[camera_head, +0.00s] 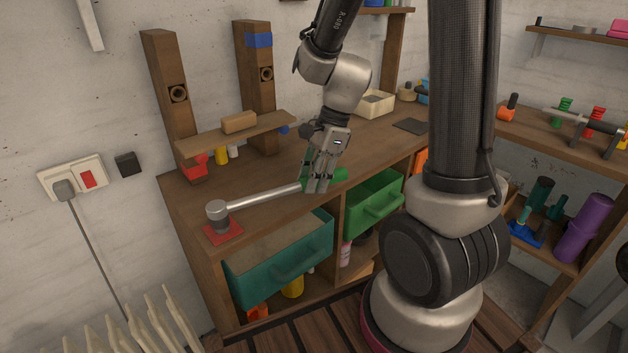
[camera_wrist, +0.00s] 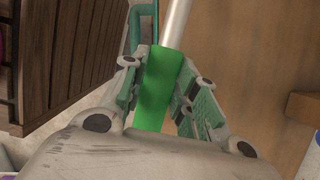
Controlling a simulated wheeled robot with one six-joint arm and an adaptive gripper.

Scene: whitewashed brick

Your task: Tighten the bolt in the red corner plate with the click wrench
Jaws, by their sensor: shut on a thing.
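The click wrench (camera_head: 262,197) has a grey metal shaft and a green handle, and lies along the front of the wooden bench. Its round head (camera_head: 217,214) sits over the red corner plate (camera_head: 222,232) at the bench's near left corner. The head hides the bolt. My gripper (camera_head: 318,184) is shut on the green handle. In the wrist view the green handle (camera_wrist: 158,88) lies between the two fingers of my gripper (camera_wrist: 160,92), with the shaft running toward the top.
Two wooden posts (camera_head: 168,90) with a shelf (camera_head: 236,137) stand behind the wrench. A wooden block (camera_head: 239,122) rests on that shelf. A teal drawer (camera_head: 279,262) and a green drawer (camera_head: 374,205) stick out below the bench front. A cream box (camera_head: 375,104) stands farther back.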

